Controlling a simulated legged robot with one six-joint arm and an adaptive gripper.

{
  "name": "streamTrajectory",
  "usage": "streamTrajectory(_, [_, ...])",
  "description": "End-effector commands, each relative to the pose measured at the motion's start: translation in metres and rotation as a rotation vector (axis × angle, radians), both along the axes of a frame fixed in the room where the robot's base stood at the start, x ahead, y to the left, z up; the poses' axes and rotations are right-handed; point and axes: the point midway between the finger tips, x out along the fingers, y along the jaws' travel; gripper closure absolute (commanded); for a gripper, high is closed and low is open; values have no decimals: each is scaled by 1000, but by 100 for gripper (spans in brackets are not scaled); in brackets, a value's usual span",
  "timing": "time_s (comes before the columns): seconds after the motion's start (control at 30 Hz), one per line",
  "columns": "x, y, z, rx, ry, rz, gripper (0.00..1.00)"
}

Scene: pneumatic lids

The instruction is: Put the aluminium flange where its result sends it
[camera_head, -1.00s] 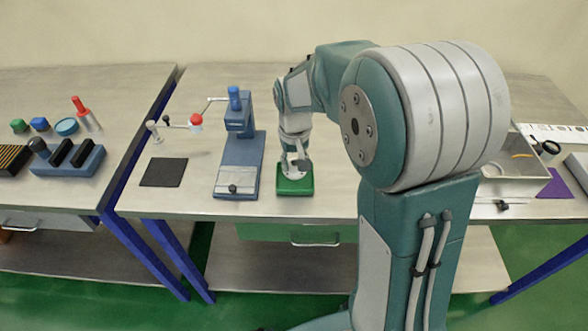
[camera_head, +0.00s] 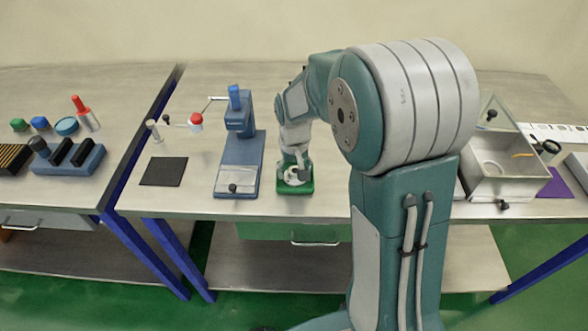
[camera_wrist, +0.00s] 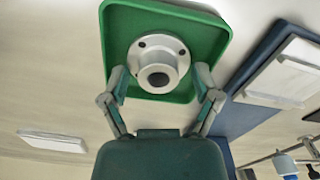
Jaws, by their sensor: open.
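The aluminium flange (camera_wrist: 158,63) is a silver disc with a raised hub, a dark centre bore and small bolt holes. It sits on the green tray (camera_wrist: 120,20), which also shows in the head view (camera_head: 306,189). My gripper (camera_wrist: 163,86) is open, with one finger on each side of the flange's near part. In the wrist view I see no clear contact between the fingers and the flange. In the head view my gripper (camera_head: 294,170) is low over the green tray and partly hides the flange.
A blue press-like stand (camera_head: 240,150) is left of the green tray, with a black mat (camera_head: 163,172) further left. A grey open box (camera_head: 512,180) and purple mat (camera_head: 556,184) are at the right. A blue rack (camera_head: 68,160) is on the left table.

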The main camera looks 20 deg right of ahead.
Motion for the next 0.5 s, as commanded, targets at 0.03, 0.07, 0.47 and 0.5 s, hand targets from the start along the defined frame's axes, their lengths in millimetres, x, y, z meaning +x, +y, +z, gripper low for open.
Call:
streamTrajectory(0.03, [0, 0, 0, 0, 0, 0, 20])
streamTrajectory(0.07, [0, 0, 0, 0, 0, 0, 20])
streamTrajectory(0.47, [0, 0, 61, 0, -6, 0, 20])
streamTrajectory(0.5, [1, 0, 69, 0, -6, 0, 20])
